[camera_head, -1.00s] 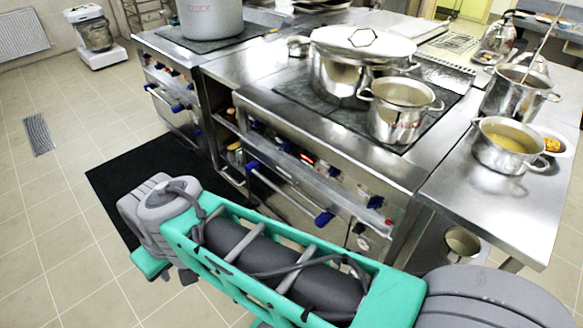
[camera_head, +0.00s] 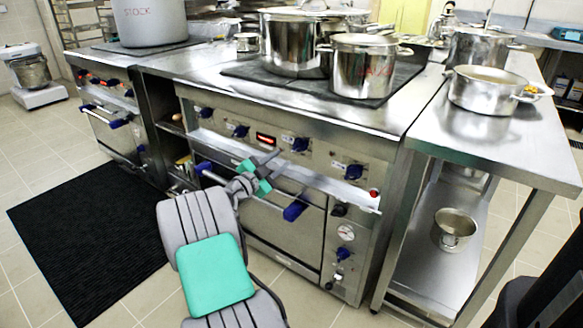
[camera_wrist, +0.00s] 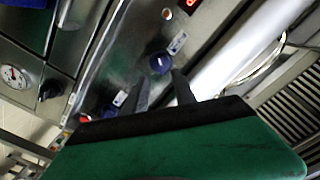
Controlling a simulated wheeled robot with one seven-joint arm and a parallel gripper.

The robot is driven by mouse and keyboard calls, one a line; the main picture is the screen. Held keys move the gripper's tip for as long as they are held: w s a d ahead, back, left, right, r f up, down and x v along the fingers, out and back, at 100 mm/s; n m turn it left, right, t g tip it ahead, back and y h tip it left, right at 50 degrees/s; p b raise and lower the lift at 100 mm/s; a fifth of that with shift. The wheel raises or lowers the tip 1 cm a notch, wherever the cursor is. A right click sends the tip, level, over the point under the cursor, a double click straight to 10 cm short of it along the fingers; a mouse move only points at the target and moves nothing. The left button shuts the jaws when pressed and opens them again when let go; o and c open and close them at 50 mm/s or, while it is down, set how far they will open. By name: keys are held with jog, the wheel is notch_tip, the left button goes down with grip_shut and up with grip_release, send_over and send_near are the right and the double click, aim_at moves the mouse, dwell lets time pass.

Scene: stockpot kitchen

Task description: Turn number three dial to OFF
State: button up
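The stove front carries a row of blue dials. The third from the left, the number three dial (camera_head: 300,144), sits just right of a lit red display. In the wrist view the same dial (camera_wrist: 160,63) is a round blue knob with a small pale mark; its setting is too small to read. My gripper (camera_head: 268,160) is in front of the panel, left of and a little below this dial. In the wrist view my gripper (camera_wrist: 163,80) is open, its two dark fingers apart and pointing toward the dial, with nothing between them. Any contact with the dial cannot be told.
Other blue dials are at the left (camera_head: 240,131) and the right (camera_head: 353,172). The oven handle (camera_head: 294,211) juts out below the panel. Metal pots (camera_head: 362,68) stand on the stove top. A steel side table (camera_head: 500,140) is at the right. A black mat (camera_head: 90,230) lies on the floor.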

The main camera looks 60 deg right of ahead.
aim_at(294, 149)
jog(key=d, duration=0.4)
jog(key=s+d+b, duration=0.1)
jog(key=d, duration=0.2)
jog(key=shift+r, duration=0.15)
grip_shut()
